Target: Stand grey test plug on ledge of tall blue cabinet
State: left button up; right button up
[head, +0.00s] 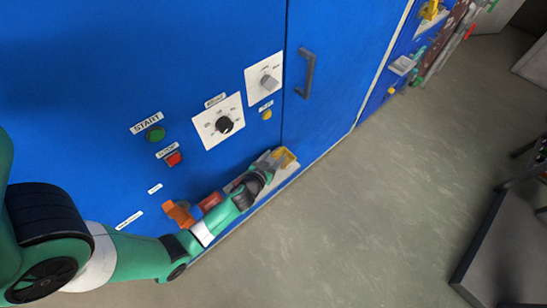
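The tall blue cabinet (240,45) fills the left and middle of the head view. Its narrow grey ledge (291,172) runs along the lower front. My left arm reaches in from the left, and my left gripper (270,163) is low over the ledge, close to a yellow piece (287,156). The fingers are small and partly hidden by the wrist, so I cannot tell whether they are open or hold something. I cannot make out the grey test plug for certain. My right gripper is not in view.
The cabinet front carries a grey knob (269,82), a black knob (224,124), a green button (155,134), a red button (173,158) and a door handle (305,73). An orange piece (179,212) and a red piece (211,201) are beside my forearm. Open floor (385,205) lies right.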

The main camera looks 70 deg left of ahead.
pick_arm(q)
jog(key=shift+r, duration=0.25)
jog(key=p+v, duration=0.2)
jog(key=v, duration=1)
